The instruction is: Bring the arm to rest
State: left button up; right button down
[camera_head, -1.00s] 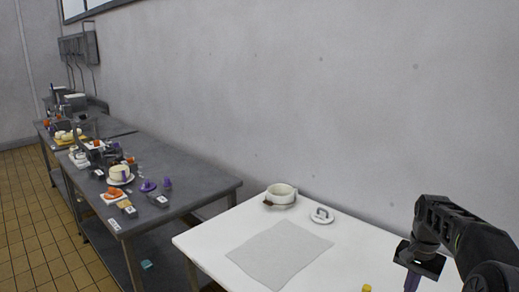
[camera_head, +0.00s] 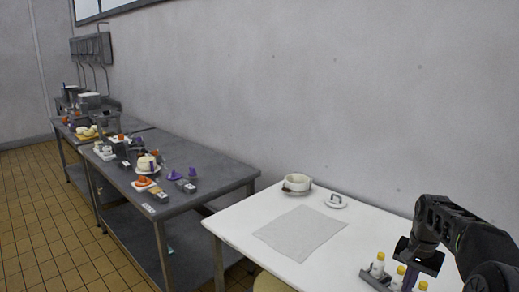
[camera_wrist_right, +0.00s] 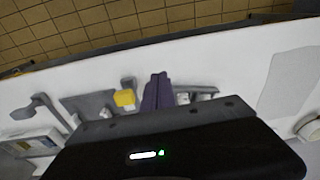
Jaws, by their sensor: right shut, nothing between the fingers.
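My right arm comes in from the right edge of the head view, bent downward over the white table (camera_head: 232,232). My right gripper (camera_head: 408,281) has purple fingers and points down near several small bottles. In the right wrist view my right gripper's purple fingers (camera_wrist_right: 158,92) lie together, with nothing between them. My left gripper is in neither view.
Small yellow-capped bottles (camera_head: 378,264) stand on a tray beside my right gripper. A grey sheet (camera_head: 300,232), a white pot (camera_head: 297,182) and a lid (camera_head: 336,200) are farther back. A cluttered grey metal table (camera_head: 205,200) stands at left. A wall runs behind.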

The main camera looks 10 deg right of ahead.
jog(key=w+a+f+n+t, duration=0.1)
jog(key=w+a+f, duration=0.15)
jog(key=f, duration=0.25)
jog(key=w+a+f+n+t, duration=0.2)
jog(key=w+f, duration=0.1)
jog(key=f, duration=0.2)
jog(key=s+a+f+n+y+b, duration=0.1)
jog(key=s+a+f+n+b, duration=0.15)
jog(key=a+f, duration=1)
jog(key=s+a+f+n+y+b, duration=0.15)
jog(key=s+a+f+b, duration=0.25)
jog(key=s+a+f, duration=0.8)
jog(key=s+a+f+g+b, duration=0.1)
jog(key=s+a+f, duration=0.1)
jog(key=s, duration=0.3)
jog(key=s+a+f+g+y+b, duration=0.1)
jog(key=s+a+f, duration=0.2)
jog(key=s, duration=0.3)
jog(key=s+a+f+n+g+y+b, duration=0.1)
jog(key=s+a+f, duration=0.2)
jog(key=s+a, duration=0.2)
jog(key=shift+s+f, duration=0.2)
jog(key=shift+s, duration=0.35)
